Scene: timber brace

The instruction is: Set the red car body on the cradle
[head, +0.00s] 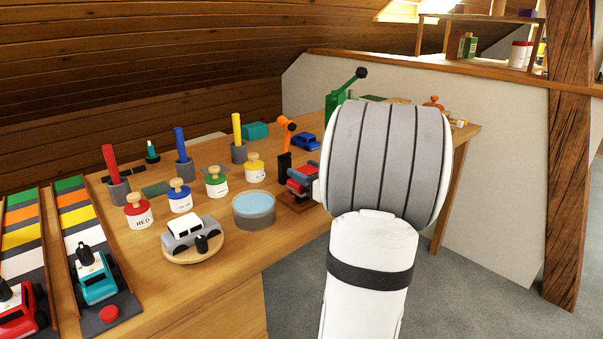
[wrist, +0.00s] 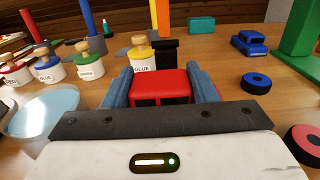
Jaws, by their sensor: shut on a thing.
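The red car body (wrist: 160,84) is between the two grey-blue fingers of my gripper (wrist: 162,76) in the wrist view. My gripper is shut on it. In the head view the red body (head: 301,174) shows just left of my wrist, partly covered by the fingers. The black upright is right behind the body in the wrist view. Contact between the body and the base is hidden.
Labelled paint pots (head: 216,184) line up behind. A blue car (head: 306,141) and a green press (head: 336,104) are farther back. Loose wheels (wrist: 256,83) lie right.

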